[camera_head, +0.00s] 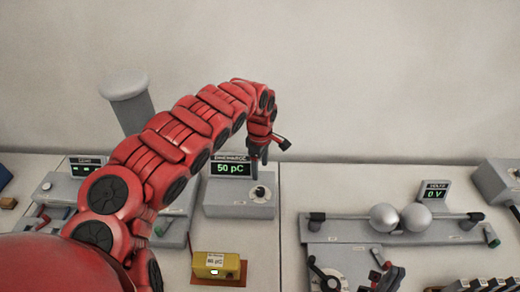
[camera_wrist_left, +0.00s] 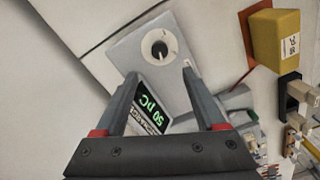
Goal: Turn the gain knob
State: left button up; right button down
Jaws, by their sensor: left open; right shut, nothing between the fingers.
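In the left wrist view the knob (camera_wrist_left: 159,49) has a white ring and black centre. My left gripper (camera_head: 259,165) is open and points down above the box. In the wrist view its fingertips (camera_wrist_left: 160,72) are spread, with the knob just beyond the gap between them. Nothing shows between the fingers, and I see no contact with the knob.
Two metal spheres (camera_head: 400,217) on a rail and a 0 V display (camera_head: 435,192) are to the right. My left arm hides part of the bench at left.

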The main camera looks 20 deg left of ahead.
pick_arm(q)
jog(key=shift+r+b, duration=0.75)
jog(key=shift+r, duration=2.1)
